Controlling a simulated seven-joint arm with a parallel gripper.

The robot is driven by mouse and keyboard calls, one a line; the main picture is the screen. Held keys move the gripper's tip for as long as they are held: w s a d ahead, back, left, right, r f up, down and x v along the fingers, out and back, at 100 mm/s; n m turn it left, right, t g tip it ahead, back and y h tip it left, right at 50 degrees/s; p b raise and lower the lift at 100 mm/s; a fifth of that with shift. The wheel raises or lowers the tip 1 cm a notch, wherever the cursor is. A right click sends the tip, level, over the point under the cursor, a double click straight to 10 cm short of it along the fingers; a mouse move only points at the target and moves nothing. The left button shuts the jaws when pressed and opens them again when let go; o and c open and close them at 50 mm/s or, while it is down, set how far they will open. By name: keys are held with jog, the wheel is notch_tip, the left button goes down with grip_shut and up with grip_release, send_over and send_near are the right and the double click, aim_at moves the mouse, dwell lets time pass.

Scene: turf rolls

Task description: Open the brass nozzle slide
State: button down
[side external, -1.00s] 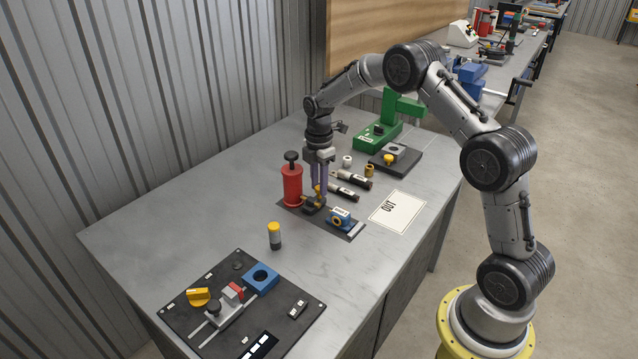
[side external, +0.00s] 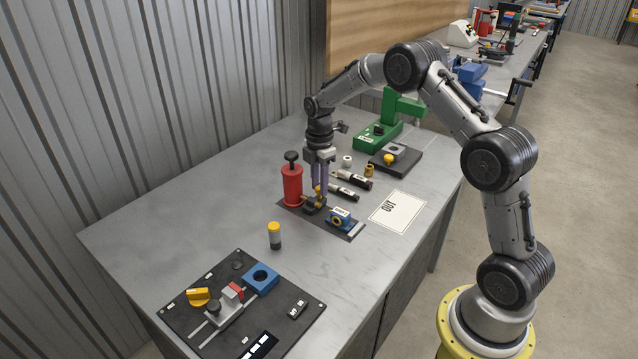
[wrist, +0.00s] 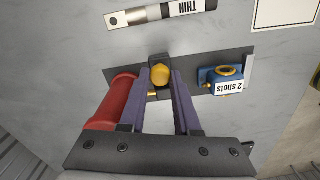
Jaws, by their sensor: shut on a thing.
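The brass nozzle slide (wrist: 161,75) shows as a rounded yellow piece between my fingertips in the wrist view. My gripper (side external: 319,188) points down over the dark plate (side external: 347,233) and is shut on the slide. In the wrist view the two purple fingers (wrist: 160,88) flank the brass piece. The red pump cylinder (side external: 292,184) with a black knob stands upright just left of my gripper. The blue block labelled "2 shots" (wrist: 225,80) sits on the same plate to the right. The fingers partly hide the slide in the side view.
A yellow-capped vial (side external: 274,236) stands on the bench in front of the plate. Dark tubes (side external: 343,192), one marked "THIN", lie behind. The white "OUT" sheet (side external: 405,214) lies right. A black panel (side external: 285,330) fills the front left; the left bench is clear.

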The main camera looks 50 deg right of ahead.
jog(key=c, duration=0.6)
grip_release()
jog(key=shift+s, duration=0.1)
notch_tip(320, 180, up, 14)
jog(key=shift+a, duration=0.1)
